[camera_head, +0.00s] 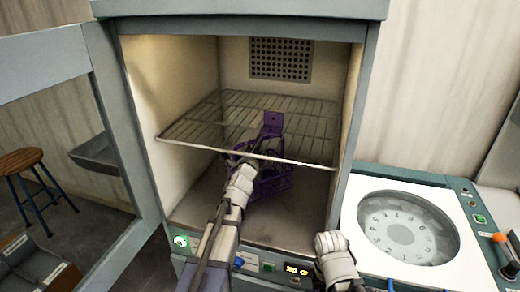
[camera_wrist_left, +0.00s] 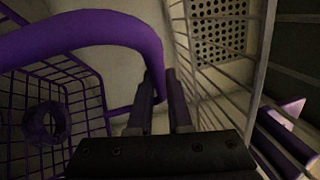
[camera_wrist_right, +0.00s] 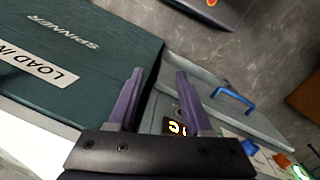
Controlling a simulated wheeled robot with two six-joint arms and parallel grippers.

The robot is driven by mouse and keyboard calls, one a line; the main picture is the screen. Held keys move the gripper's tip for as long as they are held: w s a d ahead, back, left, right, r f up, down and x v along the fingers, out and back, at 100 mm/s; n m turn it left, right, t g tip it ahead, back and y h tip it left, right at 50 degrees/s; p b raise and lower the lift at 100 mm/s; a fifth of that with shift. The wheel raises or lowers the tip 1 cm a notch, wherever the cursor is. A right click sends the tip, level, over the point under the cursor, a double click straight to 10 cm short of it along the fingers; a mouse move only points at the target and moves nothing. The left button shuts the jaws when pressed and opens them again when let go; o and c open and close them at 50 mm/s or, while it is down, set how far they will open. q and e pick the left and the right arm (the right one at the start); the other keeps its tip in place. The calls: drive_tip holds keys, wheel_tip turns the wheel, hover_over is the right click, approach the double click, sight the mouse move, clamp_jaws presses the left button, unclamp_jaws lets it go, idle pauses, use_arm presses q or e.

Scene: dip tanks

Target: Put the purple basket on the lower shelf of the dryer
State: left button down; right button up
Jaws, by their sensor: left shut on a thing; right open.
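The purple basket (camera_head: 270,184) is inside the open dryer (camera_head: 350,150), below the wire shelf (camera_head: 215,128). Its purple upright plate (camera_head: 273,122) shows through or near the shelf's wires. My left gripper (camera_head: 248,166) reaches into the dryer and is shut on the basket's handle. In the left wrist view the curved purple handle (camera_wrist_left: 90,32) runs to the fingers (camera_wrist_left: 158,95), with the mesh basket side (camera_wrist_left: 85,100) at left. I cannot tell whether the basket touches the dryer floor (camera_head: 205,208). My right gripper (camera_head: 332,243) is open and empty outside, in front of the dryer.
The dryer door (camera_head: 60,120) stands open at left. A spinner (camera_head: 400,225) with a round window is at right; its lettered panel (camera_wrist_right: 70,50) fills the right wrist view's left. A control panel with buttons and a display (camera_head: 297,270) lies below the dryer opening. A stool (camera_head: 22,160) is at far left.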

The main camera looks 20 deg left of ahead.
use_arm(q)
drive_tip(key=shift+f+b, duration=1.2)
drive_tip(key=shift+f, duration=0.15)
drive_tip(key=shift+f, duration=0.25)
drive_tip(key=c, duration=0.8)
unclamp_jaws()
drive_tip(key=shift+s+r, duration=0.1)
drive_tip(key=shift+c, duration=0.2)
drive_tip(key=s+f+b, duration=0.1)
drive_tip(key=s, duration=1.1)
drive_tip(key=shift+f+b, duration=0.25)
drive_tip(key=shift+b, duration=0.1)
